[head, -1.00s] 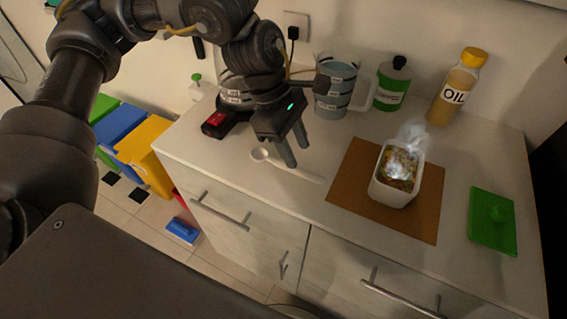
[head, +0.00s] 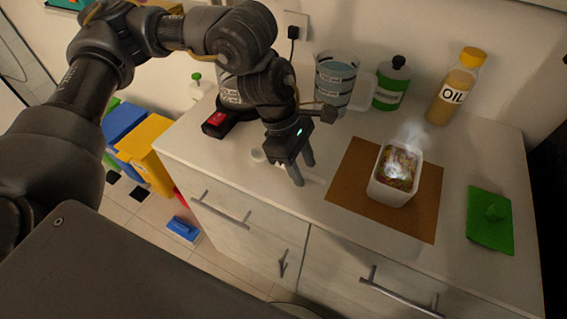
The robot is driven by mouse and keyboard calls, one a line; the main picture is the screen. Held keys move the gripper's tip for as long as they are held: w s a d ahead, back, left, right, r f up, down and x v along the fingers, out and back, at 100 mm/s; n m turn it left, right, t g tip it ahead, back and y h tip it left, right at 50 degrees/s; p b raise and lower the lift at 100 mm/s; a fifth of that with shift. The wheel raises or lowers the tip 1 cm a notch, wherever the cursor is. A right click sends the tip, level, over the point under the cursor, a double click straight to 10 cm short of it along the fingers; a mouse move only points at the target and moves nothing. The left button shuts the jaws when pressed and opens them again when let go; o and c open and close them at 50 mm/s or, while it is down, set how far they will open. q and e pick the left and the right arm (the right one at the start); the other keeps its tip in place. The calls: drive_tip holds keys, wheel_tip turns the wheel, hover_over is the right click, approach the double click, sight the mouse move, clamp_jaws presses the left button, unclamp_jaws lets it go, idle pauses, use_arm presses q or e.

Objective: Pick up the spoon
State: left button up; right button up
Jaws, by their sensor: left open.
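The white spoon (head: 257,156) lies on the white counter, left of the brown mat. The rounded end of the spoon shows just left of my left gripper, and most of the rest is hidden behind the fingers or hard to make out against the counter. My left gripper (head: 304,172) is open, pointing down over the spoon's handle, with nothing seen between its fingers. I cannot tell whether the fingertips touch the spoon or the counter. My right gripper is not in view.
A steaming white container (head: 393,190) of food stands on the brown mat (head: 350,190). A measuring jug (head: 335,84), a green-labelled bottle (head: 392,88) and an oil bottle (head: 455,92) stand behind. The counter's front edge is close to the gripper.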

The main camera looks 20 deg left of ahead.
use_arm(q)
drive_tip(key=shift+f, duration=0.1)
clamp_jaws()
idle(0.3)
